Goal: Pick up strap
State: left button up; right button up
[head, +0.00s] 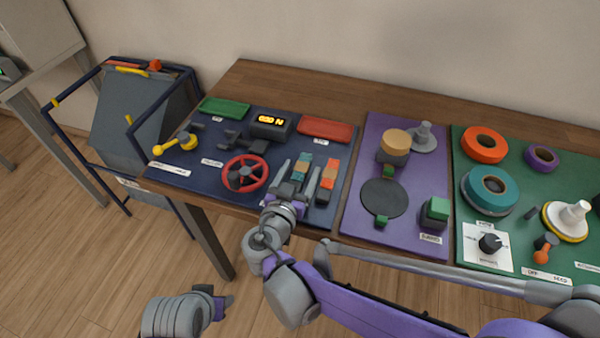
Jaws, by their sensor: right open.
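No thing is clearly recognisable as a strap. My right gripper (298,173) is open over the front of this board. Its fingers lie either side of the teal strip's lower part in the picture; I cannot tell whether they touch it. The orange strip is just right of the fingers. My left gripper (221,301) is low in front of the table, away from the boards, and its jaw opening is unclear.
A red handwheel (245,186) stands left of my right gripper, and a display box (272,124) is behind. The purple board (364,215) and green board (467,142) hold knobs and rolls. A bin cart (125,125) stands left. The table's back strip is clear.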

aim_at(300, 170)
grip_shut()
jog(key=shift+r, duration=0.1)
dwell(0.3)
notch_tip(300, 170, up, 10)
jog(key=p, duration=0.3)
jog(key=shift+p, duration=0.3)
